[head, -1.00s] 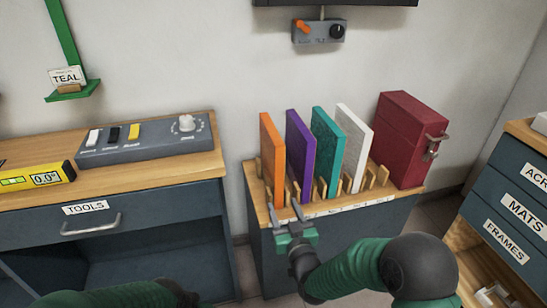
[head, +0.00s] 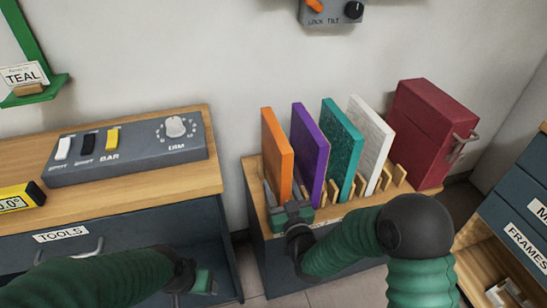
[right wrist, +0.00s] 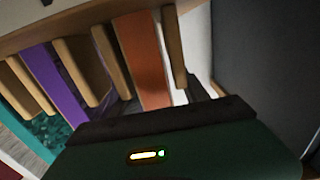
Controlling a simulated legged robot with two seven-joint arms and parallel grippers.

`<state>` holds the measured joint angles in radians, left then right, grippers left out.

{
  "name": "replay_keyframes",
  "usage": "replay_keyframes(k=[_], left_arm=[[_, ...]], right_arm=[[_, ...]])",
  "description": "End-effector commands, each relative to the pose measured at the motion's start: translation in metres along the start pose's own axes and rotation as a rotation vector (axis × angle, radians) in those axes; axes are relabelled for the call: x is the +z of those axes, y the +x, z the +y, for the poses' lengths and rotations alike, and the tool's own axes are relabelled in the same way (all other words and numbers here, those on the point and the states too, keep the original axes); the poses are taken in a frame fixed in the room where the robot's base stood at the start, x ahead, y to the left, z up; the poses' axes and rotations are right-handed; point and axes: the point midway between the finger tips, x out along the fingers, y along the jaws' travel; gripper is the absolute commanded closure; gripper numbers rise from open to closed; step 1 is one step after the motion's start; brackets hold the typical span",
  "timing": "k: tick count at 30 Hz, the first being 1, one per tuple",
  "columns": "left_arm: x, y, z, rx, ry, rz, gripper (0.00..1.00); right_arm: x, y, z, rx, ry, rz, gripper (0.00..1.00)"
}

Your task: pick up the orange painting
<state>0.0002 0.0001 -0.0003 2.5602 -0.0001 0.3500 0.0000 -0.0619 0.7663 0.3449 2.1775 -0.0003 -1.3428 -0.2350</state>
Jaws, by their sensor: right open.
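The orange painting (head: 276,150) is a thin upright panel at the left end of a slotted wooden rack, and it also shows in the right wrist view (right wrist: 142,62). My right gripper (head: 285,198) is open at its lower front edge. In the right wrist view its dark fingers appear on either side of the orange edge, not closed on it. The fingertips are partly hidden among the rack's pegs. My left gripper (head: 204,282) is low, in front of the tools cabinet; its jaws are too unclear to read.
Purple (head: 309,152), teal (head: 341,148) and white (head: 371,140) panels stand to the right in the rack (head: 252,178), close beside the orange one. A dark red case (head: 432,130) stands at the rack's right end. The tools cabinet (head: 150,222) carries a control box (head: 130,150).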

Motion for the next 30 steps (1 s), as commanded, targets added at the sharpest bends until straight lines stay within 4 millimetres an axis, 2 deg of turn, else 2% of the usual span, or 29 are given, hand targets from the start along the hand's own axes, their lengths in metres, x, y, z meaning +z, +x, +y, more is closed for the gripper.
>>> replay_keyframes(k=[1, 13, 30], left_arm=[[0.0001, 0.0002, 0.0001, 0.000, 0.000, 0.000, 0.33], [-0.0001, 0.0001, 0.0001, 0.000, 0.001, 0.000, 0.33], [-0.0001, 0.0001, 0.0002, 0.000, 0.000, 0.000, 0.33]], right_arm=[[0.0013, -0.0003, 0.0008, 0.001, 0.000, -0.002, 0.47], [0.0012, 0.0009, -0.0007, 0.000, -0.001, -0.002, 1.00], [0.0010, 0.0009, 0.0000, 0.001, -0.002, -0.002, 1.00]])
